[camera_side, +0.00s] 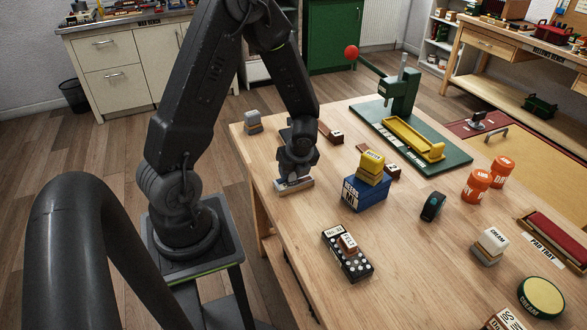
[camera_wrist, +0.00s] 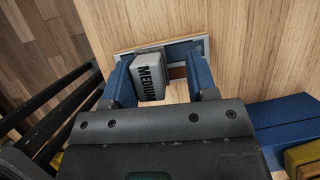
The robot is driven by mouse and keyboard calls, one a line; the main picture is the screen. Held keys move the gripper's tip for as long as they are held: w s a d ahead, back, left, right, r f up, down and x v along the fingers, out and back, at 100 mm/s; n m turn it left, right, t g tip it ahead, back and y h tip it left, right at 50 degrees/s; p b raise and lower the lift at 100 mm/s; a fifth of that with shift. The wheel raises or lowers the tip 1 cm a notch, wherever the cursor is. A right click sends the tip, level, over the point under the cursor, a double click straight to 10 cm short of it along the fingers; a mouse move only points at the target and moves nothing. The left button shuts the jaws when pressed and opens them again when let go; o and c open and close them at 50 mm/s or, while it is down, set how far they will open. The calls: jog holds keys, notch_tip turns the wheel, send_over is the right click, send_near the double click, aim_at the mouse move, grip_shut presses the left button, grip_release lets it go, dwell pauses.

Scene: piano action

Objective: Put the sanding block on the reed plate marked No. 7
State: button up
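In the wrist view, a grey block marked MEDIUM (camera_wrist: 149,77) sits between the fingers of my gripper (camera_wrist: 161,76). It lies close against the left finger, with a clear gap to the right finger. Beneath it is a flat, pale-rimmed plate (camera_wrist: 201,45) with dark blue and brown areas; no number is readable. In the side view, my gripper (camera_side: 296,178) is low over this pale plate (camera_side: 294,187) near the table's left edge. The block is mostly hidden there. I cannot tell which plate is marked No. 7.
A blue box (camera_side: 365,194) carrying a yellow block (camera_side: 371,167) stands right of my gripper. A black dotted box (camera_side: 347,255) lies in front. A grey block (camera_side: 253,122) stands behind left. The green press (camera_side: 403,125) is at the back.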

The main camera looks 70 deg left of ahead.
jog(key=shift+r, duration=0.15)
jog(key=v, duration=1.2)
jog(key=s+d+r+n+t+h, duration=0.2)
jog(key=s+d+r+n, duration=0.2)
jog(key=d+r+n, duration=0.3)
jog(key=s+d+r+n+t+h, duration=0.2)
jog(key=s+d+r+n, duration=0.3)
jog(key=n, duration=0.6)
jog(key=d+r+t, duration=0.1)
jog(key=d+r, duration=0.1)
jog(key=d, duration=0.1)
jog(key=shift+r+t+h, duration=0.25)
jog(key=shift+t+h, duration=0.05)
